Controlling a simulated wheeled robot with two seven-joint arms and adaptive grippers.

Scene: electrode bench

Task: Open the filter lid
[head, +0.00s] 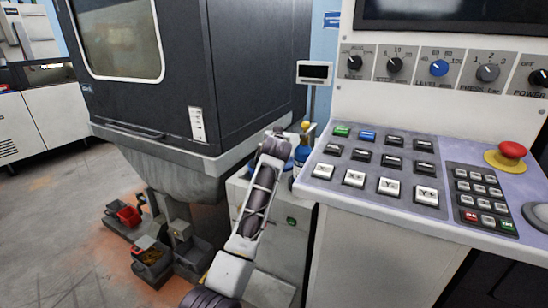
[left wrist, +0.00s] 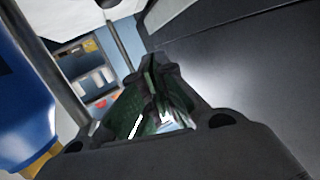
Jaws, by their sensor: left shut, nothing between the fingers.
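My left gripper (left wrist: 155,92) shows in the left wrist view with its dark greenish fingers together and nothing between them. A blue rounded body (left wrist: 25,100) with a brass-coloured fitting (left wrist: 42,160) stands left of the fingers, apart from them. In the head view my left arm reaches up to a small blue item (head: 301,152) with a yellow top (head: 307,127), between the dark machine and the control panel. The arm hides part of that spot, and the left gripper's fingers cannot be made out there. I cannot clearly identify the filter lid in either view. My right gripper is not in view.
The dark machine cabinet (head: 255,75) stands left of the arm. The control panel (head: 385,185), with buttons and a red emergency knob (head: 512,150), stands right. Grey bins (head: 152,262) lie on the floor. A dark flat surface (left wrist: 245,75) fills the wrist view's right.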

